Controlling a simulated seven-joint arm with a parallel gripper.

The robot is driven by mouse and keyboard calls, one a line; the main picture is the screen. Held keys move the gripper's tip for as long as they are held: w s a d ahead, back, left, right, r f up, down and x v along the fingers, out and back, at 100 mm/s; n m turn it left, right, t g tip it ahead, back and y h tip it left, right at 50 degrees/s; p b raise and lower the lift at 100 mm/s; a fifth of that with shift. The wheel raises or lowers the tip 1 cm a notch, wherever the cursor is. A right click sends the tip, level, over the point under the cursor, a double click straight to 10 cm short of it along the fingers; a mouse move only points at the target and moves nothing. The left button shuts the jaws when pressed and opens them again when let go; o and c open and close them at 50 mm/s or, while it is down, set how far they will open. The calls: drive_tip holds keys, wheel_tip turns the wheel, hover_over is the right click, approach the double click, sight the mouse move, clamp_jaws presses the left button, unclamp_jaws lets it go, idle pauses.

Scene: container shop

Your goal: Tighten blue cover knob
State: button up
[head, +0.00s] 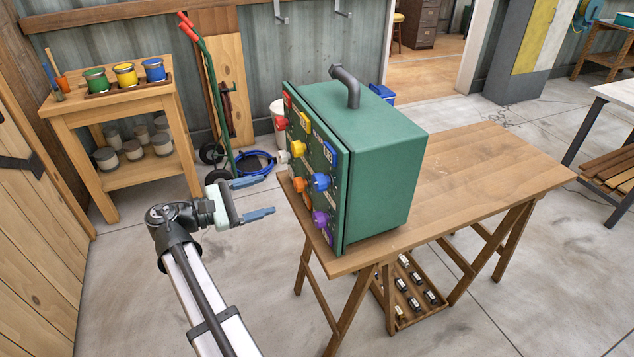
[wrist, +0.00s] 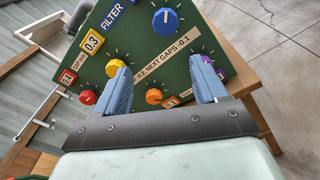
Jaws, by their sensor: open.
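The blue knob (head: 320,181) is on the front face of a green box (head: 375,165) that stands on a wooden table. In the wrist view the blue knob (wrist: 165,20) is near the top, beyond my fingertips, with a white pointer line on it. My gripper (head: 268,195) is open and empty in front of the panel, apart from it. In the wrist view my gripper (wrist: 160,66) has its two blue fingers spread, with the orange knob (wrist: 153,97) showing between them.
A yellow knob (wrist: 115,68), a red knob (wrist: 88,97) and a partly hidden purple knob (head: 320,218) share the panel. A curved grey pipe (head: 346,84) tops the box. The wooden table (head: 480,165) is clear to the right. A paint shelf (head: 108,105) stands at left.

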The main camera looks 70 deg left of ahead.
sight(315, 183)
drive_tip(key=w+n, duration=0.1)
drive_tip(key=w, duration=0.3)
drive_tip(key=w+d+n, duration=0.1)
drive_tip(key=w, duration=0.4)
drive_tip(key=w+n+h, duration=0.1)
drive_tip(key=w, duration=0.4)
drive_tip(key=shift+d+r, duration=0.25)
drive_tip(key=shift+r, duration=0.15)
drive_tip(key=c, duration=1)
drive_tip(key=shift+c, duration=0.2)
